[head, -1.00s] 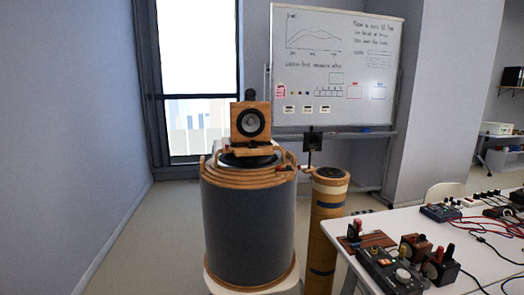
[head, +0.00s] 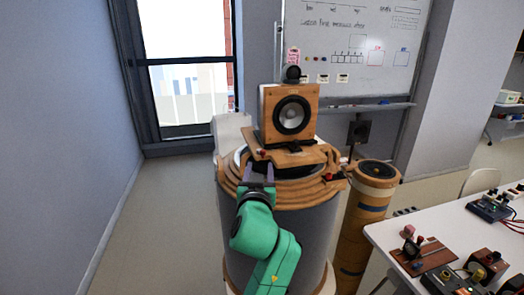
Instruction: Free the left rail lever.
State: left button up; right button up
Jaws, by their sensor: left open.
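A wooden loudspeaker (head: 274,118) stands upright on a small wooden platform (head: 292,158) atop a large grey drum with curved wooden rails (head: 228,180) around its top. A small red-tipped lever (head: 262,153), seemingly the left rail lever, shows at the platform's left front. Another red-tipped lever (head: 328,176) is at the rail's right. My left gripper (head: 258,168) is open, its two dark fingers pointing up and away at the left front of the rails, just below the left lever in the picture. I cannot tell whether they touch it. My right gripper is out of view.
A tan cylinder (head: 366,200) with dark bands stands close to the drum's right. A white table (head: 400,228) with electronic boxes is at the right. A whiteboard (head: 360,50) stands behind. The floor left of the drum is clear.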

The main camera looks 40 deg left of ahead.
aim_at(263, 153)
pick_arm(q)
jog(key=p+x, duration=0.2)
jog(key=x, duration=0.8)
jog(key=shift+p, duration=0.4)
jog(key=shift+w+a, duration=0.2)
jog(key=shift+w, duration=0.25)
jog(key=shift+d+r, duration=0.1)
jog(key=shift+d, duration=0.1)
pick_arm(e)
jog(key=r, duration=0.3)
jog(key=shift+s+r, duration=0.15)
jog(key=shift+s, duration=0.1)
pick_arm(q)
jog(key=shift+a, duration=0.1)
grip_shut()
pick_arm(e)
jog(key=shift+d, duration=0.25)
